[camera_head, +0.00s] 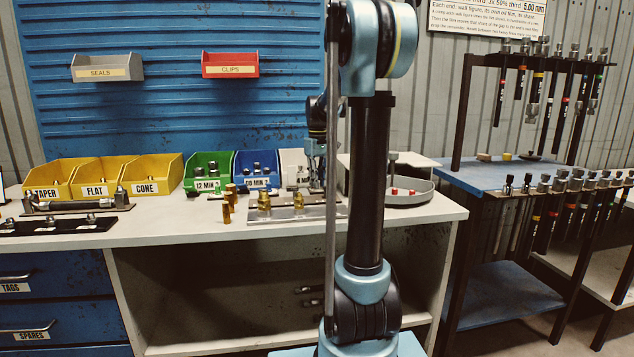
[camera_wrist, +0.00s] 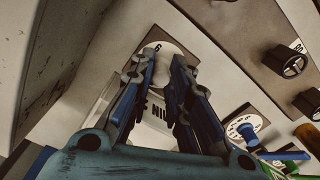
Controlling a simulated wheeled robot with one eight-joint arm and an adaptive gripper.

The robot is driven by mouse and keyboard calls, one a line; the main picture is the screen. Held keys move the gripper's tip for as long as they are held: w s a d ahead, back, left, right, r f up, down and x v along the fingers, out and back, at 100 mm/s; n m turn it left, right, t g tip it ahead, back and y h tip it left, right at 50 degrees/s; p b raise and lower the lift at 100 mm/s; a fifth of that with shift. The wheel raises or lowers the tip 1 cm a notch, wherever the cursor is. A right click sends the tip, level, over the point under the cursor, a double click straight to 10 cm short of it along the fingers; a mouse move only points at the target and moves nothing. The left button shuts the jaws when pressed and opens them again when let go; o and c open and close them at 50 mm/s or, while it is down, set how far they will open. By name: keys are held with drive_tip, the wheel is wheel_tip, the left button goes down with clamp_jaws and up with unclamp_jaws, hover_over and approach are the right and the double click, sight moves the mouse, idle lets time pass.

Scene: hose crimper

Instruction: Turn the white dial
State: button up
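A round white dial (camera_wrist: 163,52) with dark marks at its rim shows in the wrist view, ahead of and partly behind my fingertips. A pale part shows in the gap between the fingers; I cannot tell whether they touch it. My gripper (camera_wrist: 166,62) points at the dial with its two fingers apart.
Another white dial (camera_wrist: 243,125) with marks and a blue part shows lower right in the wrist view. Yellow bins (camera_head: 150,178), a green bin (camera_head: 207,168), brass fittings (camera_head: 264,200) and a grey tray (camera_head: 412,196) crowd the bench.

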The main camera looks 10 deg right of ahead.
drive_tip(key=shift+m, duration=0.3)
clamp_jaws()
drive_tip(key=o, duration=0.7)
unclamp_jaws()
drive_tip(key=shift+o, duration=0.2)
wheel_tip(320, 180, up, 12)
